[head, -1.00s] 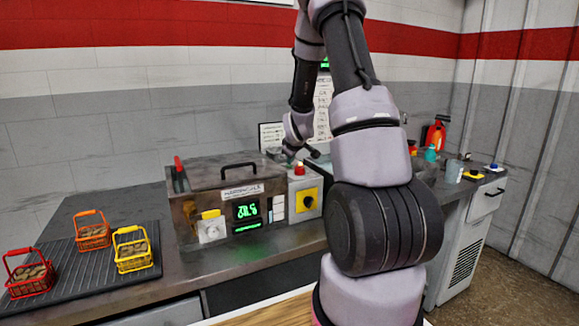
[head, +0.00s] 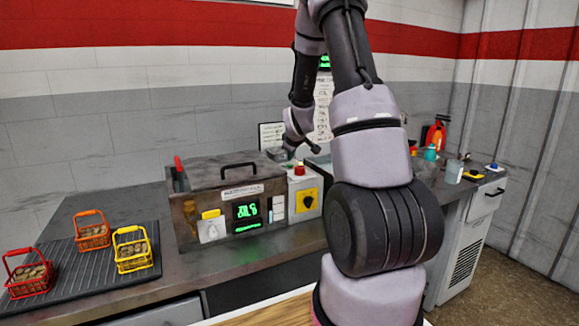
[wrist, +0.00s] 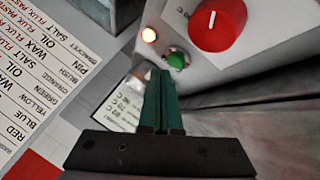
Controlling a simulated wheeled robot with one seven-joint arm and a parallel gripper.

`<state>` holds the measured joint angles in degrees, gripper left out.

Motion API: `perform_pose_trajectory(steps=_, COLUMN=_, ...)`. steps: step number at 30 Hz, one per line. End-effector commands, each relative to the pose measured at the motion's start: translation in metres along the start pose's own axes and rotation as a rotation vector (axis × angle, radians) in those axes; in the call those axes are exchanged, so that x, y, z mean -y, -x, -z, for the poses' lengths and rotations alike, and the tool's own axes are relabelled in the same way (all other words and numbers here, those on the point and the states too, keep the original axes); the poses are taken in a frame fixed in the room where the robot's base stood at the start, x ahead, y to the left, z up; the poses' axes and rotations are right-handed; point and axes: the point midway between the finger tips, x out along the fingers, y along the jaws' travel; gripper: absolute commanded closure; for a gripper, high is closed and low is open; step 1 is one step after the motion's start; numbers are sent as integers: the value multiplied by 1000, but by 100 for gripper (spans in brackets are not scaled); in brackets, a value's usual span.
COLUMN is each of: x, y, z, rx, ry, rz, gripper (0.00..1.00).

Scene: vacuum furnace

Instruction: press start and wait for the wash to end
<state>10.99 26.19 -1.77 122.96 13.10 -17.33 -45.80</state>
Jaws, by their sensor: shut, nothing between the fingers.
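The washer (head: 182,211) is a steel tank with a closed lid (head: 222,172) and a green-lit display (head: 247,212). To its right is a grey control box with a red mushroom knob (head: 299,169) and a yellow panel with a black dial (head: 307,200). In the wrist view the red knob (wrist: 217,25), a small green button (wrist: 177,61) and a glowing lamp (wrist: 149,35) sit on the box top. My gripper (wrist: 163,72) is shut and empty, its green fingertips close to the green button; I cannot tell whether they touch it. In the head view the fingertips are hard to make out.
Three wire baskets, red (head: 29,276), orange (head: 92,232) and yellow (head: 133,250), hold parts on a ribbed black mat (head: 70,258) at left. The counter front is clear.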

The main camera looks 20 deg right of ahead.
Motion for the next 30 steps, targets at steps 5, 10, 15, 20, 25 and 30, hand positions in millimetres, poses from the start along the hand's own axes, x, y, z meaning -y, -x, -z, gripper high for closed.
perform_pose_trajectory(steps=5, x=-8, y=11, z=9, rx=-3, ry=1, rz=-2, gripper=100)
perform_pose_trajectory(steps=10, x=-17, y=23, z=17, rx=-3, ry=0, rz=-2, gripper=100)
perform_pose_trajectory(steps=15, x=-23, y=32, z=24, rx=-1, ry=1, rz=-1, gripper=100)
perform_pose_trajectory(steps=20, x=-25, y=35, z=26, rx=-1, ry=1, rz=-1, gripper=100)
perform_pose_trajectory(steps=25, x=-25, y=34, z=25, rx=-1, ry=1, rz=-1, gripper=100)
perform_pose_trajectory(steps=30, x=-25, y=34, z=25, rx=-1, ry=1, rz=-1, gripper=100)
